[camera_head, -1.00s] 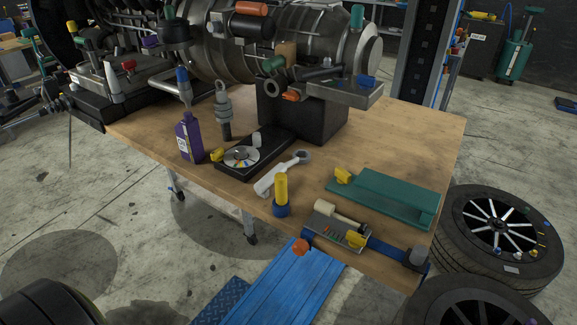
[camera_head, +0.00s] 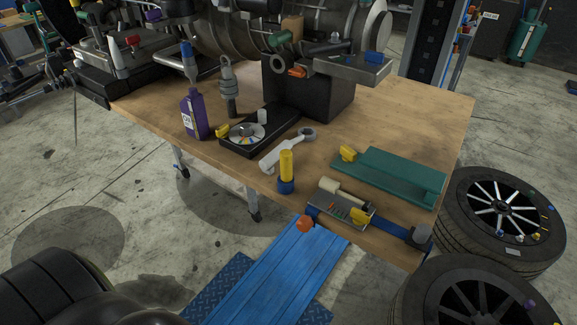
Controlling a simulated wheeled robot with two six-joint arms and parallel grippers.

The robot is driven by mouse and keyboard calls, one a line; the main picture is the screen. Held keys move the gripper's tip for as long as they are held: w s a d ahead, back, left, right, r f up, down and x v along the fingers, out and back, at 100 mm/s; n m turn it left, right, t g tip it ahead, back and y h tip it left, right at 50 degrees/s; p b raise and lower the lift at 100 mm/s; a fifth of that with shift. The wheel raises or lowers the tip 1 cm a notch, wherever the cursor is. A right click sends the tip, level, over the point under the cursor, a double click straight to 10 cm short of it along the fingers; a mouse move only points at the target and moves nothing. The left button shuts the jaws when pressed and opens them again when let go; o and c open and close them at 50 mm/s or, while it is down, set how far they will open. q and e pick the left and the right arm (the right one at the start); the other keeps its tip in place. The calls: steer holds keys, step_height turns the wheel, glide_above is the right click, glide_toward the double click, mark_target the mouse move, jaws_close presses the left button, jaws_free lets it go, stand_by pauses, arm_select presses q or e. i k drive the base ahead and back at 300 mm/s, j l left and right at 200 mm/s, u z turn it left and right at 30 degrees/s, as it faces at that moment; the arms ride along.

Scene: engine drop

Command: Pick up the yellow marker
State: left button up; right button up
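A yellow cylinder (camera_head: 287,163) stands upright near the front edge of the wooden workbench (camera_head: 420,115), with a dark blue collar at its base. It may be the yellow marker, but I cannot tell for sure. Other small yellow pieces lie nearby: one (camera_head: 222,131) beside the black tray with a disc, one (camera_head: 348,153) at the green tray's left end, and one (camera_head: 360,216) on the grey tool block. Neither of my grippers is in view.
A large engine (camera_head: 240,40) fills the back.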

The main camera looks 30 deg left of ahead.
mark_target(286, 154)
steer(key=u, duration=1.25)
